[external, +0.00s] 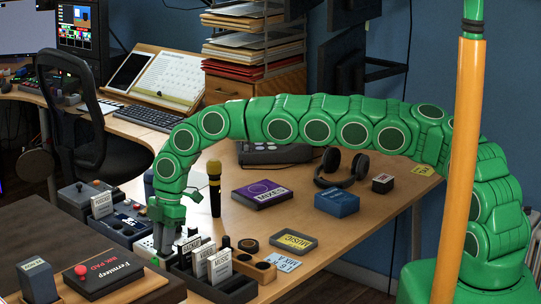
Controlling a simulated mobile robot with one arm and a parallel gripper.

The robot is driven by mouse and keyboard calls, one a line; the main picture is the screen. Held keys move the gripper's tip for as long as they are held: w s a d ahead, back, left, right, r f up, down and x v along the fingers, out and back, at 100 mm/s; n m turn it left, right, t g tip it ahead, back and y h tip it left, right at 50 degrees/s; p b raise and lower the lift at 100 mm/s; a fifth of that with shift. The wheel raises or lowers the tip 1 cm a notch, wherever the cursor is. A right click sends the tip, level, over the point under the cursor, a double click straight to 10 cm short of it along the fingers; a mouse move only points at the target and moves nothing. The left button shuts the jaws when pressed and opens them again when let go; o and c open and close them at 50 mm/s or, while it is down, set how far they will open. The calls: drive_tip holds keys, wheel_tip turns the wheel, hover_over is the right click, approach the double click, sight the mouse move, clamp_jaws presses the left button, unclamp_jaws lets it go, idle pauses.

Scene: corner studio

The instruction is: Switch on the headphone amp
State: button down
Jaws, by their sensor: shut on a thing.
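My gripper (166,248) points down at the front left of the wooden desk, over a pale box-shaped device (144,245) with small coloured spots on its top. The device may be the headphone amp; I cannot read any label on it. The gripper is shut on a small part at the device, and the fingers hide that part. I cannot tell the switch's position. Black headphones (341,170) lie on the desk further back to the right.
A black rack of labelled cards (216,284) stands close right of my gripper. A microphone (214,186) stands behind it. Dark devices (124,222) sit to the left. A purple book (263,193), blue box (337,203) and grey tray (294,242) lie to the right.

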drive_tip(key=c, duration=1)
unclamp_jaws()
drive_tip(key=shift+o, duration=0.2)
drive_tip(key=shift+r, duration=0.15)
drive_tip(key=v, duration=0.7)
drive_tip(key=shift+r, duration=0.3)
drive_tip(key=shift+w, duration=0.1)
